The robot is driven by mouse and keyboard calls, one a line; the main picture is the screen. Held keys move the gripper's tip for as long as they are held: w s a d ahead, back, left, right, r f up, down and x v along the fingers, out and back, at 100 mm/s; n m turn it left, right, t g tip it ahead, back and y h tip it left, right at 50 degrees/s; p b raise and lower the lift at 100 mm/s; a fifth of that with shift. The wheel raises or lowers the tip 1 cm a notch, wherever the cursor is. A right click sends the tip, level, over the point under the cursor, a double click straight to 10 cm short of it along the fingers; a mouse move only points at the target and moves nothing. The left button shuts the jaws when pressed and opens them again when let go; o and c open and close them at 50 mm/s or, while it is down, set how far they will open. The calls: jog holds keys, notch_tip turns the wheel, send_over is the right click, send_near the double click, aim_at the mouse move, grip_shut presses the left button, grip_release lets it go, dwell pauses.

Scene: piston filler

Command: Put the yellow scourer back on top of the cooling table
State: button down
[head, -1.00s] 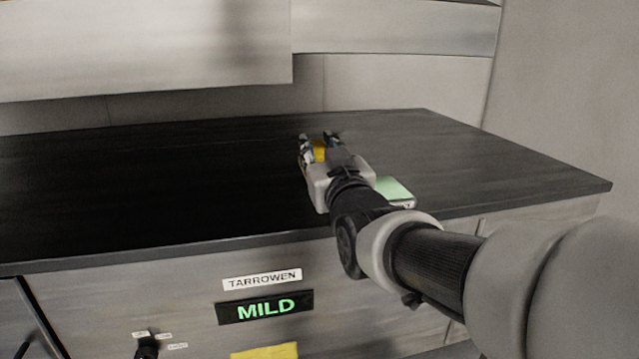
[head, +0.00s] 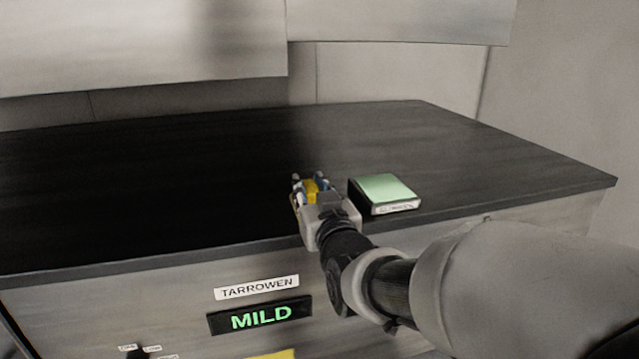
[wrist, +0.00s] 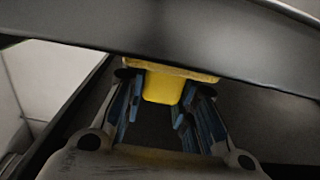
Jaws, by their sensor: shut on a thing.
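The yellow scourer (head: 311,190) is held between the fingers of my gripper (head: 309,181). It also shows in the wrist view (wrist: 162,86), with a blue-lined finger on each side. In the head view my gripper appears over the front part of a dark table top (head: 180,190), left of a green-topped box. I cannot tell whether the scourer touches the top. The front under this top bears a TARROWEN label (head: 256,287) and a MILD display (head: 260,316). No label naming a cooling table is visible.
The green-topped box (head: 387,192) stands on the dark top just right of my gripper. Grey metal panels (head: 140,45) hang above the back. The dark top is clear at left and right. A yellow patch (head: 270,354) shows low on the front.

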jog(key=shift+f, duration=0.1)
jog(key=c, duration=1.3)
grip_release()
jog(key=b+v, duration=0.2)
jog(key=v, duration=1)
jog(key=s+d+f+m+g+h, duration=0.2)
jog(key=s+d+f+g+h, duration=0.1)
jog(key=s+d+f+g, duration=0.35)
jog(key=s+d+f+g+h, duration=0.1)
jog(key=s+d+f+g, duration=0.2)
jog(key=s, duration=0.5)
jog(key=s+d+f+m+g+h, duration=0.1)
jog(key=s+d+f+g, duration=0.2)
jog(key=s+f, duration=0.3)
jog(key=shift+s+d+f, duration=0.15)
jog(key=shift+s+d, duration=0.15)
jog(key=shift+s, duration=0.65)
